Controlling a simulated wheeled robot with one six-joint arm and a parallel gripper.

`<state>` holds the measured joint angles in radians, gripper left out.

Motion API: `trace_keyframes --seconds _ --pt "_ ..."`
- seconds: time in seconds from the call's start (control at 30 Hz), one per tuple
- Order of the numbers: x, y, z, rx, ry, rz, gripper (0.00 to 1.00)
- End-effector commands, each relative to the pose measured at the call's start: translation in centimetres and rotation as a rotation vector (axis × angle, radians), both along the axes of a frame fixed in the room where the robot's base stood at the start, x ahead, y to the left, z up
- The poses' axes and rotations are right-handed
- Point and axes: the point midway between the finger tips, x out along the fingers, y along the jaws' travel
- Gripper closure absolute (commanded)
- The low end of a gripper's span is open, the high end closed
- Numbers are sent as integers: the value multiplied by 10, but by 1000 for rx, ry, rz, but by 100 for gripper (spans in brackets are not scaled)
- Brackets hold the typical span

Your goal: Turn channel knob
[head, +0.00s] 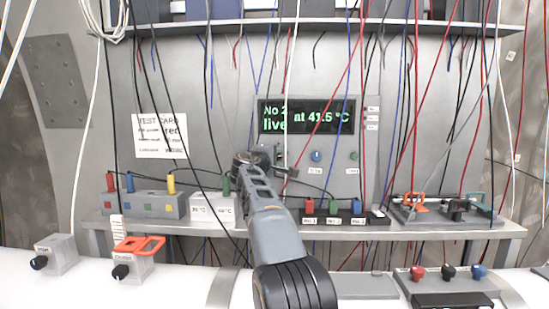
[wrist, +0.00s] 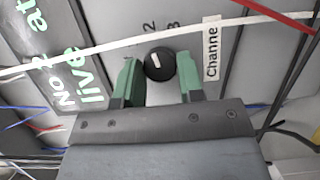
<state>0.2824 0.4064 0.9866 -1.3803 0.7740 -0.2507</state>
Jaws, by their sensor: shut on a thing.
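The channel knob (wrist: 158,64) is a round black knob with a short white mark on its face. It sits on the grey panel beside a label reading "Channe", with digits 2 and 3 near its edge. My gripper (wrist: 158,75) has its two green fingers on either side of the knob, shut on it. In the head view my gripper (head: 280,160) is against the panel below the display, and the knob is hidden behind it. The display (head: 306,116) reads "No 2 live at 41.5 °C" in green; part of it also shows in the wrist view (wrist: 78,90).
A white cable (wrist: 230,32) crosses the wrist view close to the knob. Many hanging wires cross the panel. A blue knob (head: 316,156) and a green knob (head: 354,156) sit to the right. A shelf (head: 450,229) below carries colored plugs and boxes.

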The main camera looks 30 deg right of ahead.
Motion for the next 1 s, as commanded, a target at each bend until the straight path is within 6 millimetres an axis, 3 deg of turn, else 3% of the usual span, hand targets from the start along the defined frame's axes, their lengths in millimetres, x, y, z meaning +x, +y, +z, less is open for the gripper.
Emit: trace_keyframes --seconds 0.47,0.5,0.7,0.77,1.0 --pt "0 0 -1 11 -6 0 88" --pt "0 0 -1 10 -7 0 63" --pt "0 0 0 10 -7 0 44" --pt "0 0 0 10 -7 0 39" --pt "0 1 0 9 -7 0 39"
